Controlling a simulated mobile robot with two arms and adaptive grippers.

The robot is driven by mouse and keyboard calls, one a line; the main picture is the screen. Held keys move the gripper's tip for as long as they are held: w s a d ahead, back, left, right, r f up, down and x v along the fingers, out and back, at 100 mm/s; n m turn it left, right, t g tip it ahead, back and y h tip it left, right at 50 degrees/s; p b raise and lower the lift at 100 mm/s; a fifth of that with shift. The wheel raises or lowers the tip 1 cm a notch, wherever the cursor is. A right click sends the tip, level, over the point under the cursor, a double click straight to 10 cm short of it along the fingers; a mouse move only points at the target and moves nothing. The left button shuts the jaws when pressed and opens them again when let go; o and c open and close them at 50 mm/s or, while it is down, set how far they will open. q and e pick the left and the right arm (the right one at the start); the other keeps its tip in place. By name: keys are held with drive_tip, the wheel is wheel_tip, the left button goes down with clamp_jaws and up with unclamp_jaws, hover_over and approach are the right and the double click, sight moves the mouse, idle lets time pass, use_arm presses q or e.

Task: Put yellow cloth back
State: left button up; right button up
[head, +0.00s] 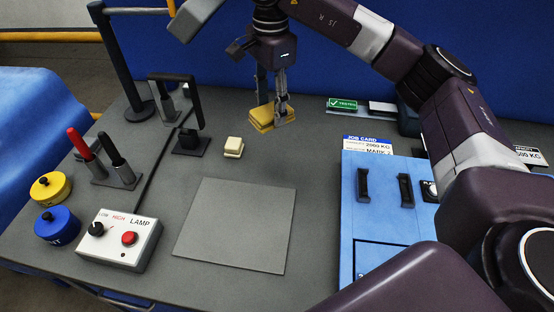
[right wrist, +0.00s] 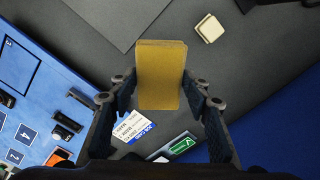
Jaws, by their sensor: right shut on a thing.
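My right gripper (head: 272,104) is shut on the folded yellow cloth (head: 264,117) over the back middle of the workbench. In the right wrist view the yellow cloth (right wrist: 160,75) sits between the two fingers of my right gripper (right wrist: 160,98). The cloth looks like a flat, folded block. I cannot tell from these views whether its underside touches the bench. My left gripper is not in view.
A cream block (head: 233,147) stands left of the cloth. A flat grey plate (head: 236,225) lies in front. A lamp box (head: 119,238), levers (head: 100,160) and round weights (head: 55,224) stand left. A blue panel (head: 390,215) stands right; a green "tested" sign (head: 342,104) lies behind.

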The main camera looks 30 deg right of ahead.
drive_tip(key=w+d+m, duration=0.1)
drive_tip(key=m, duration=0.1)
drive_tip(key=w+d+r+m, duration=0.1)
drive_tip(key=m, duration=0.1)
drive_tip(key=w+d+m+b, duration=0.1)
drive_tip(key=m, duration=0.1)
drive_tip(key=shift+w+r+m, duration=0.15)
drive_tip(key=shift+r+m, duration=0.15)
drive_tip(key=shift+m, duration=0.8)
drive_tip(key=f+p, duration=0.1)
drive_tip(key=f, duration=0.3)
drive_tip(key=f+p, duration=0.1)
drive_tip(key=f, duration=0.4)
drive_tip(key=f+p, duration=0.1)
drive_tip(key=f, duration=0.4)
drive_tip(key=shift+w+d+f, duration=0.15)
drive_tip(key=shift+w+d, duration=0.1)
wheel_tip(320, 180, down, 4)
drive_tip(key=shift+f+p, duration=0.25)
drive_tip(key=shift+p, duration=0.35)
drive_tip(key=shift+f, duration=0.35)
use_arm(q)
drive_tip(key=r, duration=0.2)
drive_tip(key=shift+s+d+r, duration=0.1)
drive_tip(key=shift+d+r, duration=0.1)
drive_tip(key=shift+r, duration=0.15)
use_arm(e)
drive_tip(key=shift+f, duration=0.1)
